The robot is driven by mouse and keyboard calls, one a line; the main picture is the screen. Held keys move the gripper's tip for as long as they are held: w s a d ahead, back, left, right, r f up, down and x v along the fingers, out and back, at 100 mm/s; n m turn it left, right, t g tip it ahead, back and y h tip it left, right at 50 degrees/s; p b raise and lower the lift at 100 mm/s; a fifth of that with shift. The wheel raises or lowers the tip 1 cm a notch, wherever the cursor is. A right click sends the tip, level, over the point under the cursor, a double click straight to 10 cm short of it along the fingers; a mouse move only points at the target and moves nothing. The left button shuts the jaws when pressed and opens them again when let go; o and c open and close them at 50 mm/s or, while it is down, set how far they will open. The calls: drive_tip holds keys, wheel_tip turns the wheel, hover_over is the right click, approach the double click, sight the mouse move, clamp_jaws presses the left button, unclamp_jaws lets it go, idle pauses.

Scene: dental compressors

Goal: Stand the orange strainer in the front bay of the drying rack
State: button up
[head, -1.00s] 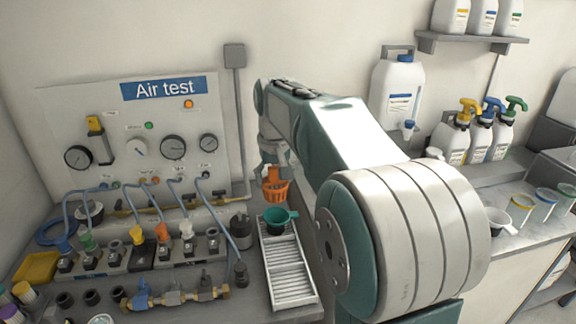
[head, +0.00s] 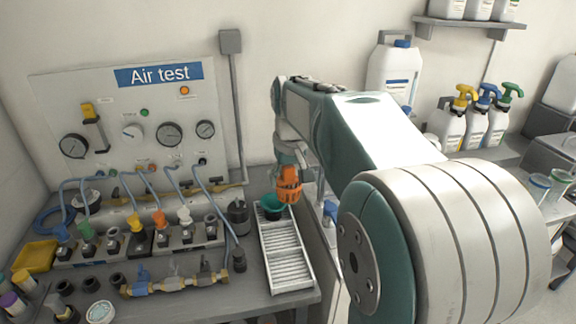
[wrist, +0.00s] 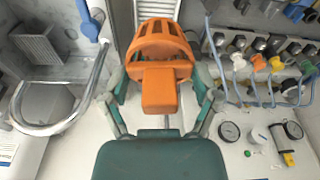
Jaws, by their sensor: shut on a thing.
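The orange strainer (head: 289,186) hangs in my gripper (head: 288,158) in the head view. In the wrist view the orange strainer (wrist: 160,42) has its handle toward me, between the two fingers of my gripper (wrist: 160,100), which is shut on it. The white slatted drying rack (head: 286,258) lies on the bench, below and nearer than the strainer. A dark green strainer (head: 271,208) is at the rack's far end. The orange strainer appears to be above the rack's far right side. Its exact height over the rack cannot be told.
Left of the rack stand a dark cylinder (head: 238,216), brass valve fittings (head: 175,285) and blue hoses. The air test panel (head: 130,120) is behind. A sink with a curved metal rail (wrist: 75,110) shows at left in the wrist view. The rack's near slats are clear.

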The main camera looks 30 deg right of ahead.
drive_tip(key=shift+f, duration=12.4)
drive_tip(key=shift+f, duration=0.1)
drive_tip(key=shift+s+f, duration=0.1)
drive_tip(key=shift+f, duration=1.05)
drive_tip(key=o, duration=0.8)
drive_tip(key=shift+o, duration=0.2)
drive_tip(key=shift+c, duration=0.6)
